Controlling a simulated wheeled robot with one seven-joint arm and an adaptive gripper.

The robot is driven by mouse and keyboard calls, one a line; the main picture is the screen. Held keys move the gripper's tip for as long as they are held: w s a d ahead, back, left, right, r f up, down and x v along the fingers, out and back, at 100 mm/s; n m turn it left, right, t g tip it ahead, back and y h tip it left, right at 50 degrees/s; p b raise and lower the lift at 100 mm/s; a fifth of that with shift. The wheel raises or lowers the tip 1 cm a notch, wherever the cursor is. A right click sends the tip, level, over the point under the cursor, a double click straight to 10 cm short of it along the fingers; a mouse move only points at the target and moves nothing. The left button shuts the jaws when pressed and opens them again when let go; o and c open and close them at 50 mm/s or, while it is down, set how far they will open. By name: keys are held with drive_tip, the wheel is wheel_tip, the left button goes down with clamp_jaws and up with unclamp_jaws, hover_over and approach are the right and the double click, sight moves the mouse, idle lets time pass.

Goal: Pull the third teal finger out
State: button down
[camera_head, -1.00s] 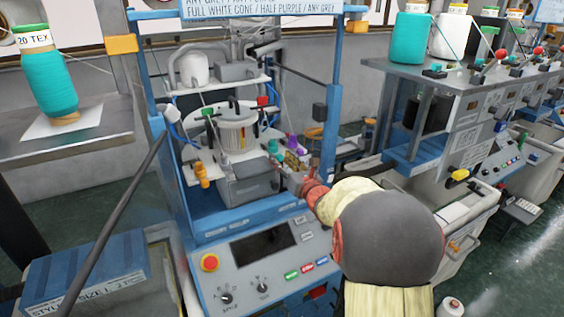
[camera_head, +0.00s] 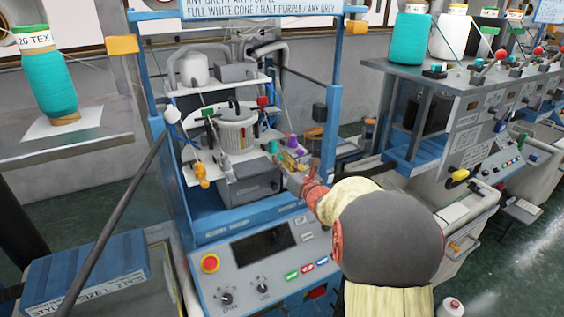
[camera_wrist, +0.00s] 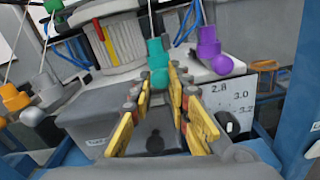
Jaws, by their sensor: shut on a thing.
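The teal finger (camera_wrist: 158,55) stands at the front of the knitting machine, with a rounded knob at its lower end. In the head view it is a small teal piece (camera_head: 272,147). My gripper (camera_wrist: 160,80) has yellow-padded fingers, one on each side of the teal knob, and is shut on it. In the head view my gripper (camera_head: 283,158) reaches in from the right. A purple finger (camera_wrist: 210,48) stands apart to the right, and an orange finger (camera_wrist: 14,98) is at the far left. Only one teal finger shows clearly; its far end is hidden.
The white ribbed drum (camera_wrist: 118,48) is just behind. A grey box (camera_head: 247,187) lies below my gripper. A dial plate with numbers (camera_wrist: 232,95) is close at the right. Blue frame posts (camera_head: 328,120) flank the machine. The control panel (camera_head: 262,265) is in front.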

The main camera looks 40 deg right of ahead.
idle(0.4)
drive_tip(key=shift+v, duration=1.55)
drive_tip(key=c, duration=1.7)
unclamp_jaws()
drive_tip(key=shift+f, duration=0.3)
drive_tip(key=shift+o, duration=0.2)
drive_tip(key=shift+s+f, duration=0.1)
drive_tip(key=v, duration=0.7)
drive_tip(key=shift+a+r, duration=0.15)
drive_tip(key=shift+r, duration=0.25)
